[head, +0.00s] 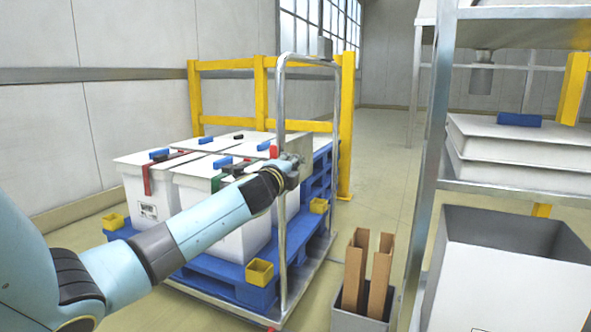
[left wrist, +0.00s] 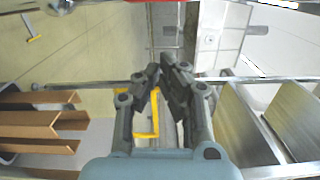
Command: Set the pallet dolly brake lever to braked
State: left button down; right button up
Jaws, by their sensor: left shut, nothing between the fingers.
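The pallet dolly (head: 215,302) has a tall metal hoop handle (head: 282,235). A small red part (head: 274,152) shows beside the handle post, close to a grey box-like part (head: 299,144); it may be the brake lever's knob, but its setting cannot be told. My left gripper (head: 293,164) is at the post, just below and right of the red part, and hides some of what lies behind it. In the left wrist view its fingers (left wrist: 167,73) are together and empty, close to a horizontal metal bar (left wrist: 90,85). My right gripper is out of view.
White lidded boxes (head: 205,175) stand on a blue pallet (head: 240,283) with yellow corner cups (head: 259,272). A yellow rail (head: 262,80) stands behind. At the right are a metal rack (head: 430,150) and a grey bin (head: 362,315) with brown boards. Floor between is clear.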

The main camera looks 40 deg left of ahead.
pick_arm(q)
jog(key=p+v, duration=0.1)
jog(key=v, duration=0.8)
jog(key=shift+s, duration=0.45)
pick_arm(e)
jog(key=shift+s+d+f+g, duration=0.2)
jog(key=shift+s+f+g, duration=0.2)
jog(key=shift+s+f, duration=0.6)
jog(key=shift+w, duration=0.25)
